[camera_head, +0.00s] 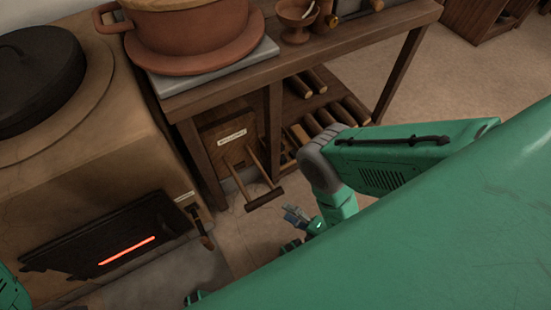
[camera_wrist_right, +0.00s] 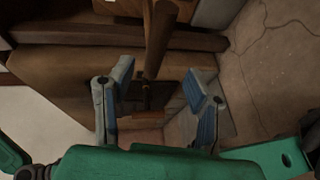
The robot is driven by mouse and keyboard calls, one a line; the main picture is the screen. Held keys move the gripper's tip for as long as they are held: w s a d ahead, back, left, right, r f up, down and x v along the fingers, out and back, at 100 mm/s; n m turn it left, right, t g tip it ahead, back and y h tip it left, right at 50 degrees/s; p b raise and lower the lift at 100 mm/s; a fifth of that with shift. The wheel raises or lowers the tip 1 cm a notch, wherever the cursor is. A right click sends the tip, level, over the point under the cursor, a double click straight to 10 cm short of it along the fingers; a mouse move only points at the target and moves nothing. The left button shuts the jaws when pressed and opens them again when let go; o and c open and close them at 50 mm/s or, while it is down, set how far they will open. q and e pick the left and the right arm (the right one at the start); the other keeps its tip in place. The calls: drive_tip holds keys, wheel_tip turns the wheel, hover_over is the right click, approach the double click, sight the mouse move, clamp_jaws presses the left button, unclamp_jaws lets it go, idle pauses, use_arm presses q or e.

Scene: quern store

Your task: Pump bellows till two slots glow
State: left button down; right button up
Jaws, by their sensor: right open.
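The bellows (camera_head: 226,141) is a wooden board with a pale label under the table, with rods leading to a wooden crossbar handle (camera_head: 265,199). My right gripper (camera_head: 300,220) is open and empty, just right of and below the handle in the head view. In the right wrist view its blue-padded fingers (camera_wrist_right: 162,100) are spread, and a small wooden bar (camera_wrist_right: 148,116), apparently the handle, shows between them, apart from both. The stove's dark front panel (camera_head: 70,253) shows one red glowing slot (camera_head: 127,250).
The wooden table (camera_head: 335,38) carries a clay pot (camera_head: 187,35) and a small goblet (camera_head: 297,18). Several logs (camera_head: 325,115) lie on its lower shelf. The clay stove (camera_head: 120,120) has a black lid (camera_head: 35,75).

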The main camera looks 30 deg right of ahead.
drive_tip(key=shift+v, duration=1.5)
